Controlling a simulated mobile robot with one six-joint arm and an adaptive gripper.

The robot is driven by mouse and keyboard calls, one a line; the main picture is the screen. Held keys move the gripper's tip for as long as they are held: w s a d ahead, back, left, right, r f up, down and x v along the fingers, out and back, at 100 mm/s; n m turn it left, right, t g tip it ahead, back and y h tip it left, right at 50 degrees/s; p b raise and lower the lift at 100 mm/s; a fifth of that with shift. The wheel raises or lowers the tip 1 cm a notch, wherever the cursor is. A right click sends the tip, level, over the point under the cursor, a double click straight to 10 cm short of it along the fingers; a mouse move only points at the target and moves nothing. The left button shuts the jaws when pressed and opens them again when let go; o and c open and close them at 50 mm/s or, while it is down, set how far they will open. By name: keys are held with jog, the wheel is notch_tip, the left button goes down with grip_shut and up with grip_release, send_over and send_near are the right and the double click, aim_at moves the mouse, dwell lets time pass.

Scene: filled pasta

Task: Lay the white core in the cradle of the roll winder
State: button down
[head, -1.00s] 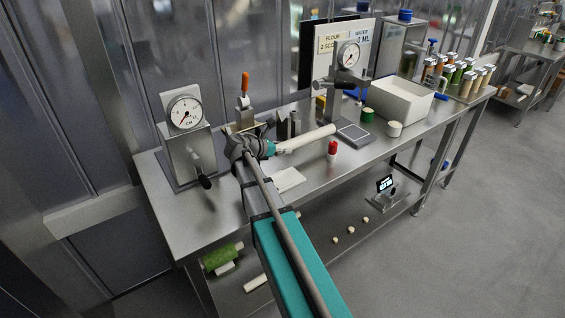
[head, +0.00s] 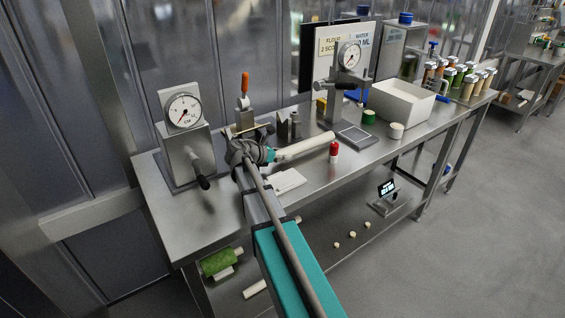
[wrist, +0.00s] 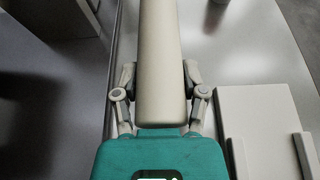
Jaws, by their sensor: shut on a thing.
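The white core (head: 305,147) is a long pale cylinder, held lying roughly level above the bench, its free end pointing right. My gripper (head: 269,154) is shut on its left end. In the wrist view the core (wrist: 160,50) runs up the picture between the two fingers of my gripper (wrist: 160,95). Behind the core stand two dark grey upright blocks (head: 289,126) with notched tops, which look like the winder's cradle. The core is in front of them and apart from them. Its exact height over the bench is hard to tell.
A red-capped jar (head: 334,153) stands just below the core's free end. A white slab (head: 287,181) lies in front of my gripper. A dial machine with a crank (head: 187,140) stands left. A dial stand (head: 346,95) and white bin (head: 401,103) are to the right.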

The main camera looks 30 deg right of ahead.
jog(key=shift+f+b, duration=0.4)
jog(key=shift+f, duration=0.3)
jog(key=shift+f, duration=0.1)
jog(key=shift+c, duration=0.7)
grip_release()
jog(key=shift+a+r, duration=0.1)
jog(key=shift+r, duration=0.1)
jog(key=shift+a+r, duration=0.1)
jog(key=shift+a, duration=0.2)
jog(key=shift+p+v, duration=1.45)
jog(key=shift+v, duration=1.9)
